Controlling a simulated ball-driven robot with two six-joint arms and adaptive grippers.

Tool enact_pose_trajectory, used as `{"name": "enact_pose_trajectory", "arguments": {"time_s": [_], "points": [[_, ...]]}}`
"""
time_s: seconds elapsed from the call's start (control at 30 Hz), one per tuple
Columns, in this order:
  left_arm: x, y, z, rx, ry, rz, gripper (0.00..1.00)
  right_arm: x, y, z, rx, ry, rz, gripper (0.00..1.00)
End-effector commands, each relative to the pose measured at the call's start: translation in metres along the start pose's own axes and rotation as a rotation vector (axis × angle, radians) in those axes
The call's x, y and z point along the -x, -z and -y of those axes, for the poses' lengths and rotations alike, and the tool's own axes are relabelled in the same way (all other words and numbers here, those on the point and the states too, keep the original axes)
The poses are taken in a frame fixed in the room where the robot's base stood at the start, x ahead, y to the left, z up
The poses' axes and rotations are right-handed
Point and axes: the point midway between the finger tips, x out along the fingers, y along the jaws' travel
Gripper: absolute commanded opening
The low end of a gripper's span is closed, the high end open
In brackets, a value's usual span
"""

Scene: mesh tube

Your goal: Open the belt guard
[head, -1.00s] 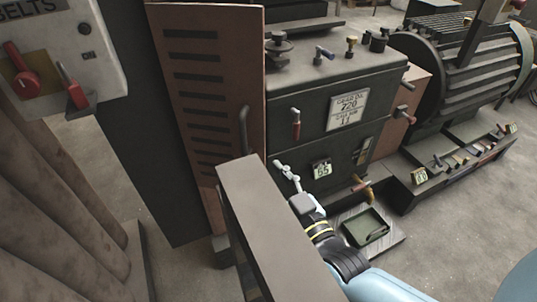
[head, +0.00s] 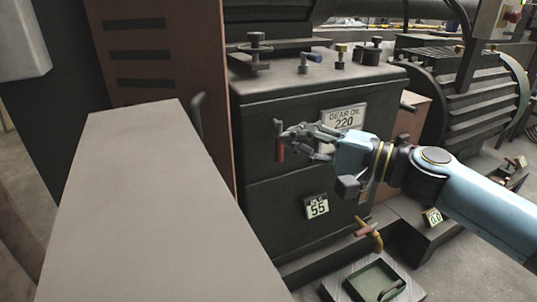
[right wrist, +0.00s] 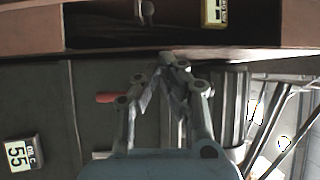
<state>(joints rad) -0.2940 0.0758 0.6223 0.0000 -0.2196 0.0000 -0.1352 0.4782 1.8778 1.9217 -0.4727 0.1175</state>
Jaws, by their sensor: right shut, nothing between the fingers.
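The belt guard (head: 165,75) is a brown upright panel with dark slots at the left of the dark green gearbox. A dark bar handle (head: 197,115) stands on its right part, partly hidden below by a grey slab. The guard looks closed. My right gripper (head: 284,135) is shut and empty in front of the gearbox face, right of the handle and apart from it. It overlaps a red-handled lever (head: 279,150) in the head view; contact is unclear. In the right wrist view the fingertips (right wrist: 172,60) meet below a brown edge (right wrist: 200,55). My left gripper is not in view.
A large grey slab (head: 140,200) fills the near left. The gearbox (head: 290,110) carries a 55 tag (head: 317,207) and a gear oil plate (head: 343,117). A finned motor (head: 468,110) stands right. A green tray (head: 375,280) lies low in front.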

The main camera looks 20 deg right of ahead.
Motion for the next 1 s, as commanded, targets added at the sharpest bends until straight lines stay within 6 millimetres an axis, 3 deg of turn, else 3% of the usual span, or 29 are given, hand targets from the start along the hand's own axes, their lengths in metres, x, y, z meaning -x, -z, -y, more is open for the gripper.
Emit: {"name": "enact_pose_trajectory", "arguments": {"time_s": [0.17, 0.57, 0.8, 1.0], "points": [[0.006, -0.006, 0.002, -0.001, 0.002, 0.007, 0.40, -0.017, -0.001, 0.007, -0.012, 0.014, 0.008, 0.00], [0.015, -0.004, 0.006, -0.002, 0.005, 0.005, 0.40, -0.100, -0.002, 0.006, -0.012, 0.011, 0.007, 0.00], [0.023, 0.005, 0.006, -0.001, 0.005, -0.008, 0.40, -0.089, -0.032, 0.005, -0.011, 0.006, 0.007, 0.00], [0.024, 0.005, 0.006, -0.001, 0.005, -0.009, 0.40, -0.086, -0.039, 0.004, -0.009, 0.006, 0.006, 0.00]]}}
